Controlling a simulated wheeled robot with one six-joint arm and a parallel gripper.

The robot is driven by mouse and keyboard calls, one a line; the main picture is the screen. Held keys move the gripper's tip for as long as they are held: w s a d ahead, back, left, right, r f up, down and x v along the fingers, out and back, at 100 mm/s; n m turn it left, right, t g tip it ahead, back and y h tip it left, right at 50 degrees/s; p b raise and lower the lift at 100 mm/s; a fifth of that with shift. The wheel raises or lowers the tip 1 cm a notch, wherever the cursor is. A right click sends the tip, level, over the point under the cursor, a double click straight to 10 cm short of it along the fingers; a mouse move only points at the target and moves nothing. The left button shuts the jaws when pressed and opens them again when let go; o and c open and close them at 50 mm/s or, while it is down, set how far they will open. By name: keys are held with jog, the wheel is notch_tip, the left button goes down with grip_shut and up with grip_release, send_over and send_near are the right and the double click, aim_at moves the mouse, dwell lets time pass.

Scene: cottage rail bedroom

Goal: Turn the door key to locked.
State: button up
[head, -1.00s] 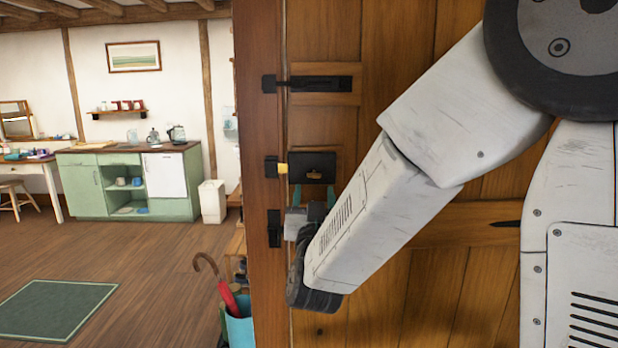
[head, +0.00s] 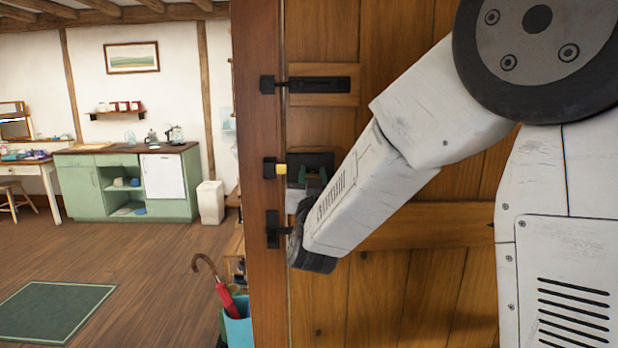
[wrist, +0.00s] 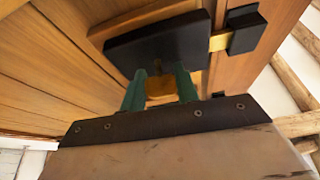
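The black lock box (wrist: 160,42) is on the wooden door, and it also shows in the head view (head: 318,160), partly behind my arm. In the wrist view a brass bolt (wrist: 219,42) spans from the box to the black keeper (wrist: 243,30). The brass key (wrist: 159,88) is below the box, between the green fingers of my gripper (wrist: 160,84). The fingers look closed in on the key from both sides; their exact contact is hard to see. In the head view my gripper (head: 312,180) is in front of the lock, and the key is mostly hidden.
A black slide bolt (head: 318,84) is higher on the door, and a black fitting (head: 273,229) is lower on the frame edge. A blue bin (head: 238,328) with a red umbrella (head: 226,297) stands left of the door. Open floor lies further left.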

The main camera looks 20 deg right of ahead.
jog(key=shift+n+y, duration=0.5)
jog(key=shift+n, duration=0.3)
jog(key=o, duration=1)
jog(key=shift+a, duration=0.1)
jog(key=v, duration=0.7)
jog(key=shift+s+f, duration=0.25)
jog(key=shift+s, duration=0.05)
